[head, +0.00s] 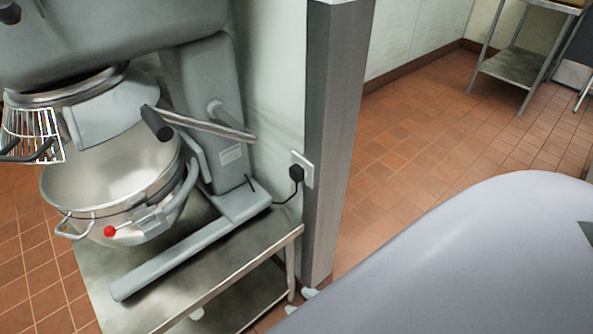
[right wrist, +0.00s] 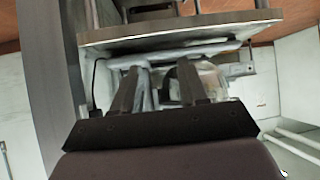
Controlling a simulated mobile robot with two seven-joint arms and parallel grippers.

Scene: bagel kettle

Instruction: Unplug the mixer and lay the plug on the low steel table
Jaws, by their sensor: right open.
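The black plug (head: 296,173) sits in a white wall socket (head: 306,163) beside the pillar. Its dark cord (head: 287,199) runs down to the foot of the grey mixer (head: 215,110). The mixer stands on the low steel table (head: 262,245). My right gripper (right wrist: 160,85) is open in the right wrist view, its two fingers apart with nothing held between them. In the head view only small pale tips (head: 300,301) show past my arm, low by the table's right corner and below the plug. My left gripper is not in view.
The grey pillar (head: 335,140) stands just right of the socket. The mixer's steel bowl (head: 115,180) and wire guard (head: 30,130) are at left. Another steel table (head: 515,65) is far back right. Tiled floor between is clear. My large arm fills the lower right.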

